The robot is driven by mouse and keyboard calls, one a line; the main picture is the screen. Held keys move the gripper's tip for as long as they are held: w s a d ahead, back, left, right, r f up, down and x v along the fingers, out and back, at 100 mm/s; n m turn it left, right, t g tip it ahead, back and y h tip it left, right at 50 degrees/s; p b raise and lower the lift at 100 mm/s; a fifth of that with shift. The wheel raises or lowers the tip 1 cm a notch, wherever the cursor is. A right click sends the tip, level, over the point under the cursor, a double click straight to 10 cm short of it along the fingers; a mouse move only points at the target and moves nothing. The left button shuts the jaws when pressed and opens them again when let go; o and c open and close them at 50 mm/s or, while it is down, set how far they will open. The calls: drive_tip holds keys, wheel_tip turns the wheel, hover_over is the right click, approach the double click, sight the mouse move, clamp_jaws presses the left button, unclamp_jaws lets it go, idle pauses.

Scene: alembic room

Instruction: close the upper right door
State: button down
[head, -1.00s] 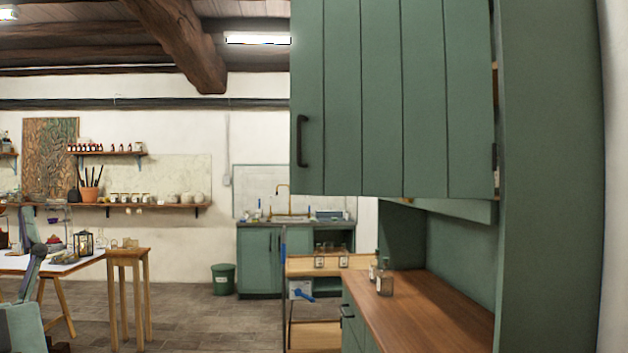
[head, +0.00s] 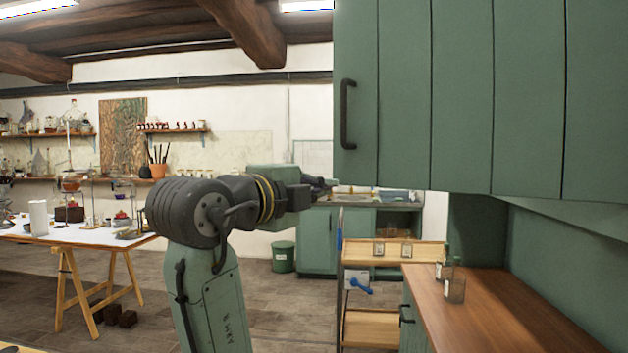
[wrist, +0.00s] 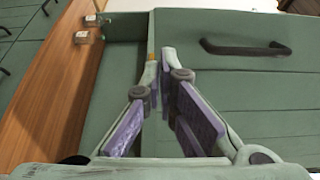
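The upper right door (head: 455,95) is a green planked cabinet door with a dark bar handle (head: 348,114) near its left edge. In the head view it stands out from the cabinet, swung open over the counter. My gripper (head: 326,186) is by the door's lower left corner, below the handle. In the wrist view my gripper (wrist: 160,58) has its two purple-lined fingers converging, with only a narrow gap at the tips. The door's face and handle (wrist: 245,49) fill the right side there. I cannot tell whether the tips touch the door.
A wooden counter (head: 490,310) with small bottles (head: 454,285) lies below the door. A wooden shelf cart (head: 395,255) stands beyond it. A white-topped worktable (head: 75,235) is at the left. Open floor lies between the table and the cart.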

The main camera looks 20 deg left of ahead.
sight(353, 182)
drive_tip(key=w+p, duration=0.1)
drive_tip(key=w, duration=0.1)
drive_tip(key=w+d+p, duration=0.1)
drive_tip(key=w, duration=0.2)
drive_tip(key=w+p, duration=0.1)
drive_tip(key=w, duration=0.2)
drive_tip(key=shift+d+r, duration=0.15)
drive_tip(key=shift+d, duration=0.1)
drive_tip(key=shift+w+d+p, duration=0.1)
drive_tip(key=shift+w+p, duration=0.2)
drive_tip(key=shift+w, duration=0.4)
drive_tip(key=shift+w, duration=0.1)
